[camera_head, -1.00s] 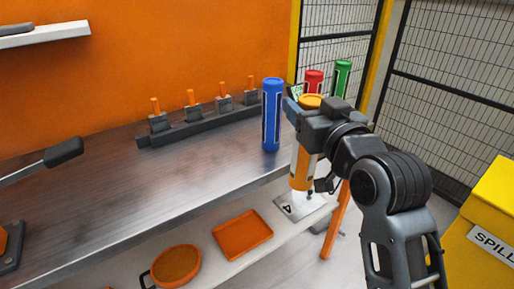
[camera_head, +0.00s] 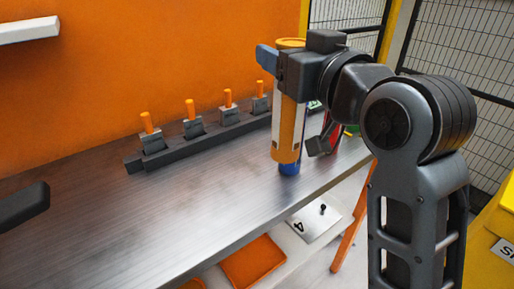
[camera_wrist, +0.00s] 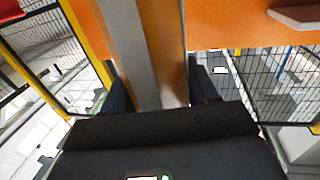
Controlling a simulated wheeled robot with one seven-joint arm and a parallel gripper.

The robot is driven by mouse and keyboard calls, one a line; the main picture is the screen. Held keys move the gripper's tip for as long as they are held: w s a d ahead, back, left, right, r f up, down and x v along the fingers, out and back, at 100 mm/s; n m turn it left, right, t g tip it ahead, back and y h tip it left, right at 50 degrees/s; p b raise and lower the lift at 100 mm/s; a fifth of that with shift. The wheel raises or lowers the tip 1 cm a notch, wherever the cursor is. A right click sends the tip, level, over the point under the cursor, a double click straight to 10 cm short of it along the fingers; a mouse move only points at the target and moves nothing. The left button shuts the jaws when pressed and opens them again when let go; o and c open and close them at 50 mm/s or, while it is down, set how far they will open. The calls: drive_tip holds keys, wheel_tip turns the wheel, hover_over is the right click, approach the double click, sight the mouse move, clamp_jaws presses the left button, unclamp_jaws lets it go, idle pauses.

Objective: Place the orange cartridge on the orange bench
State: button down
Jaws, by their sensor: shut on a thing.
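My gripper (camera_head: 284,66) is shut on the orange cartridge (camera_head: 287,130), a tall upright cylinder with pale and grey markings. In the wrist view the cartridge (camera_wrist: 163,50) stands between the two dark fingers (camera_wrist: 160,88). The bench has a brushed steel top (camera_head: 215,200) and an orange leg (camera_head: 354,222). The cartridge's lower end shows over the right part of the bench top; I cannot tell how high it is above it. A blue cartridge (camera_head: 289,169) stands behind it, mostly hidden.
A dark rack (camera_head: 205,136) with several orange-handled pieces runs along the back of the bench. A red cartridge (camera_head: 333,135) is partly hidden behind my gripper. An orange tray (camera_head: 254,263) and a plate marked 4 (camera_head: 312,222) lie on the lower shelf. The bench top's middle is clear.

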drive_tip(key=w+a+f, duration=0.3)
drive_tip(key=a+f, duration=0.7)
drive_tip(key=a, duration=0.1)
drive_tip(key=shift+w+f, duration=0.2)
drive_tip(key=shift+f, duration=0.3)
drive_tip(key=shift+c, duration=1.6)
unclamp_jaws()
drive_tip(key=shift+f, duration=0.1)
drive_tip(key=v, duration=1.2)
drive_tip(key=shift+b, duration=0.3)
